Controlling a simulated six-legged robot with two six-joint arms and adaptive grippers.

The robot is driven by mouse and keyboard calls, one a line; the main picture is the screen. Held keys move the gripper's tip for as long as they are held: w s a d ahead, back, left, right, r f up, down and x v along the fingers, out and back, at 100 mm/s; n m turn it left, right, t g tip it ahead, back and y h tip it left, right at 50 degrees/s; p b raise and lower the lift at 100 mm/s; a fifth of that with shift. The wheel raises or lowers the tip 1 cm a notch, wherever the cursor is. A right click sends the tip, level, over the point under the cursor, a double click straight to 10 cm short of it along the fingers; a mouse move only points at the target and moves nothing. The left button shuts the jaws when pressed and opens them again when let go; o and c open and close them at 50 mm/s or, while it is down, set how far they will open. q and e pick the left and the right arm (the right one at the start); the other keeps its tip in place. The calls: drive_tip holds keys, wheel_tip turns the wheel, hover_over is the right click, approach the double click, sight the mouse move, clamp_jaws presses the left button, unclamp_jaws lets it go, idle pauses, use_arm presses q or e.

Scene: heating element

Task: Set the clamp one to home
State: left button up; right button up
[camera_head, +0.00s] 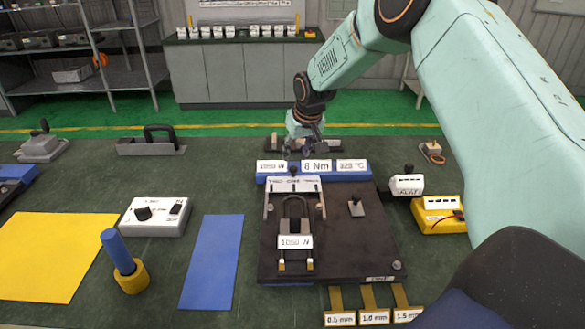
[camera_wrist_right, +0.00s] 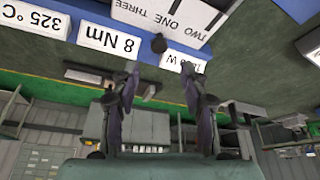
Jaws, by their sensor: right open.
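A dark fixture plate (camera_head: 345,245) lies in the middle of the bench in the head view. It bears a white strip (camera_head: 293,185) with small lettering, which reads "TWO ONE THREE" upside down in the wrist view (camera_wrist_right: 165,18). A black knob (camera_head: 293,170) shows at the strip's middle, also in the wrist view (camera_wrist_right: 158,44). I cannot tell which part is clamp one. A U-shaped element with a "1000 W" label (camera_head: 295,242) lies on the plate. My right gripper (camera_head: 305,146) is open and empty behind the blue label block; its fingers (camera_wrist_right: 160,90) are apart. My left gripper is out of view.
A blue block (camera_head: 313,178) with white labels borders the plate's far side. A yellow box (camera_head: 438,220) stands right; a white switch box (camera_head: 157,215), blue mat (camera_head: 211,262) and yellow mat (camera_head: 50,250) lie left. My right arm covers the right side.

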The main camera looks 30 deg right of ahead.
sight(293, 167)
drive_tip(key=x, duration=0.7)
drive_tip(key=shift+s+f+b, duration=0.1)
drive_tip(key=shift+s+b, duration=0.05)
drive_tip(key=shift+b, duration=0.25)
drive_tip(key=shift+s+r, duration=0.25)
drive_tip(key=shift+s, duration=0.1)
drive_tip(key=shift+w+f, duration=0.2)
drive_tip(key=shift+w, duration=0.1)
drive_tip(key=c, duration=0.5)
drive_tip(key=shift+s, duration=0.1)
drive_tip(key=c, duration=0.4)
drive_tip(key=shift+r, duration=0.15)
clamp_jaws()
